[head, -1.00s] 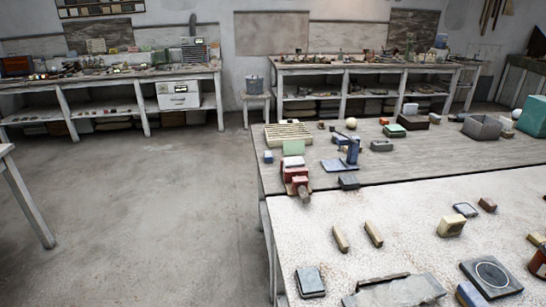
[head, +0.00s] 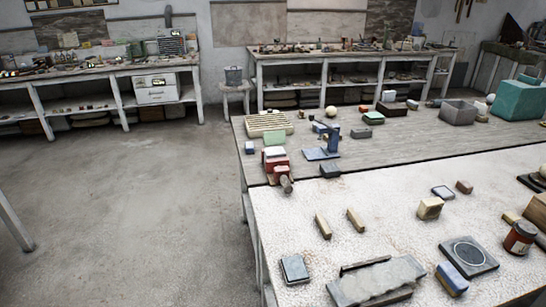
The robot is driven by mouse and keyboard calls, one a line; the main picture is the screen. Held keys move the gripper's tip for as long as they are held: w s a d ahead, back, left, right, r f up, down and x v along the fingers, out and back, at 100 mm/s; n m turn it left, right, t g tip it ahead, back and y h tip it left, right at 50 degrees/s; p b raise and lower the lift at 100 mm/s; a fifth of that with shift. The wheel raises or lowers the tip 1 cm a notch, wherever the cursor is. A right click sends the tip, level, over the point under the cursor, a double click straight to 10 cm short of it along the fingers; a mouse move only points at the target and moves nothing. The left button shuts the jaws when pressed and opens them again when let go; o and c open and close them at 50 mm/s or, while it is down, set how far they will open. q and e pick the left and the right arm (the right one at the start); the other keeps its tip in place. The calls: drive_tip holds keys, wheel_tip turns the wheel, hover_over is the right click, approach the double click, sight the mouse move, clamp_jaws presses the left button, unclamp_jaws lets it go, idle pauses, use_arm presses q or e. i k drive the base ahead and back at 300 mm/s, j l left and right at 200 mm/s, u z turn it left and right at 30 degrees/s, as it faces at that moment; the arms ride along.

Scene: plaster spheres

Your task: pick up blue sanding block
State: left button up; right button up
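A blue block (head: 452,278) with a paler side lies on the near white-speckled table (head: 300,225), beside a dark square plate with a ring on it (head: 468,256). It looks like the blue sanding block. I cannot tell for sure which of the two is the sanding block. Neither of my grippers is in view.
A long grey slab (head: 376,282) and a grey-blue block (head: 295,268) lie near the front. A red-brown jar (head: 520,238) stands right of the ringed plate. Two tan sticks (head: 323,227) lie mid-table. Bare floor (head: 140,200) is open on the left.

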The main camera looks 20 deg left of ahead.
sight(249, 148)
drive_tip(key=z, duration=0.25)
drive_tip(key=j+z, duration=0.25)
drive_tip(key=i+j+z, duration=0.1)
drive_tip(key=j+z, duration=0.15)
drive_tip(key=j, duration=0.2)
drive_tip(key=j+z, duration=0.2)
drive_tip(key=j, duration=0.7)
drive_tip(key=k+j+z, duration=0.2)
drive_tip(key=j, duration=1.8)
drive_tip(key=k+j, duration=0.1)
drive_tip(key=j, duration=1.05)
drive_tip(key=i+z, duration=0.05)
